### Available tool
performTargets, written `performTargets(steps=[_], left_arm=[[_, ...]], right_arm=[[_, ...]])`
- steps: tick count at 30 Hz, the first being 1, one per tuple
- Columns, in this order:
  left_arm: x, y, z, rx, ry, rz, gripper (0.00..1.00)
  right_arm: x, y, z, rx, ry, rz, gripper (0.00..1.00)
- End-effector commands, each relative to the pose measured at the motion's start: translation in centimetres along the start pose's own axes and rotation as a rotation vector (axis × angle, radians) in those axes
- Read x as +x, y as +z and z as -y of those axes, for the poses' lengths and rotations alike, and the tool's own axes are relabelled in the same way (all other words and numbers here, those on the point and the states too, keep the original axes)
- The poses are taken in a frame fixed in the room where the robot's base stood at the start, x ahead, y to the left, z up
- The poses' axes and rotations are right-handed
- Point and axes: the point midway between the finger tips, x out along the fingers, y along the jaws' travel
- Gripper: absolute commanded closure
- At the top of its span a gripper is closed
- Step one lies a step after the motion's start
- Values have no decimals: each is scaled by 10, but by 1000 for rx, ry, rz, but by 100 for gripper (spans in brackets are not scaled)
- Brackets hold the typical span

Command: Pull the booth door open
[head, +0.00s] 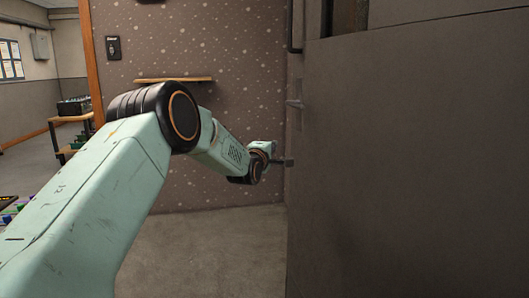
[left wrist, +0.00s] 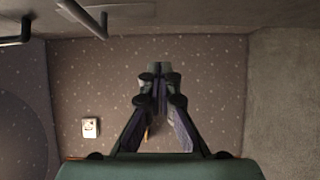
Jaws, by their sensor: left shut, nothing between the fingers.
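The booth door (head: 410,170) is a large dark grey panel filling the right of the head view, with a window opening at its top. A grey lever handle (head: 295,104) juts out at its left edge, below a black bar handle (head: 290,30). In the left wrist view, the lever (left wrist: 82,16) and black bar (left wrist: 14,40) show at the top left. My left gripper (head: 288,162) is at the door's left edge, below the lever; touching or apart cannot be told. Its fingers (left wrist: 158,72) are shut and empty, away from both handles. My right gripper is out of view.
A speckled wall (head: 220,120) with a wooden shelf (head: 174,80) and a dark wall plate (head: 113,48) stands behind my left arm. Bare floor (head: 215,250) lies between wall and door. A wooden stand (head: 68,119) with equipment is at the far left.

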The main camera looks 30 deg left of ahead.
Motion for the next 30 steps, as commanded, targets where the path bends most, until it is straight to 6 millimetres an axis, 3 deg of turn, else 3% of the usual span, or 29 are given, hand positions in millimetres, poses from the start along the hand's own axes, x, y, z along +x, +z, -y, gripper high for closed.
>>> performTargets(steps=[15, 30], left_arm=[[-41, 0, 0, -1, 0, 0, 100], [-46, 0, -2, 0, 0, 0, 100]], right_arm=[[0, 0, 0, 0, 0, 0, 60], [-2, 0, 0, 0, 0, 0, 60]])
